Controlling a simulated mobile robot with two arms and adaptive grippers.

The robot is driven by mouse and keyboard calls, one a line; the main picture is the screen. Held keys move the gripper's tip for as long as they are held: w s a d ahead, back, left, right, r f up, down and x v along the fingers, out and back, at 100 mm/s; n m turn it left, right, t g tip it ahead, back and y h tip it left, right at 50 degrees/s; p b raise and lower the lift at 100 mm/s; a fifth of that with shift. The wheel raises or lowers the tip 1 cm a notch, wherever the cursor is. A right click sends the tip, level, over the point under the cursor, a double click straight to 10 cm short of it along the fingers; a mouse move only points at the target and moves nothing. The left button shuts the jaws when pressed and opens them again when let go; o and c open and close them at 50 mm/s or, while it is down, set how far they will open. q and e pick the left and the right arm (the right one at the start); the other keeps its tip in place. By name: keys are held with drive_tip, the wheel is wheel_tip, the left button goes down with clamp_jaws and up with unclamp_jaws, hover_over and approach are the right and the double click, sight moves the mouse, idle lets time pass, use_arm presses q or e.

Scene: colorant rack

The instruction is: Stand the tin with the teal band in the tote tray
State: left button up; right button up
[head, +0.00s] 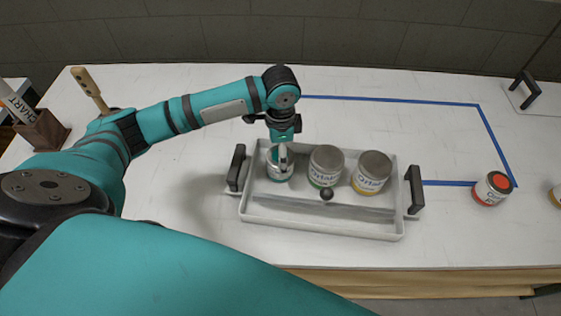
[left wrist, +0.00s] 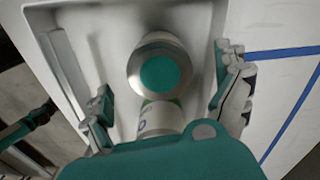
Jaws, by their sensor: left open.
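The tin with the teal band (head: 279,172) is in the left end of the grey tote tray (head: 320,226) and looks upright. My left gripper (head: 282,153) is above it, pointing down, and partly hides its top. In the left wrist view the tin (left wrist: 160,72) shows a round teal top with a silver rim. The open fingers of the left gripper (left wrist: 166,98) are spread to both sides, with a gap from the tin. The tray (left wrist: 68,70) also shows around it there.
A green-banded tin (head: 326,164) and a yellow-banded tin (head: 371,172) stand to the right in the same tray. The tray has dark end handles (head: 415,190). A red-topped tin (head: 493,188) stands at a blue tape corner. The table behind the tray is clear.

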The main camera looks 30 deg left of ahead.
use_arm(q)
wheel_tip(320, 180, up, 7)
drive_tip(key=shift+f+b, duration=0.1)
drive_tip(key=shift+b, duration=0.35)
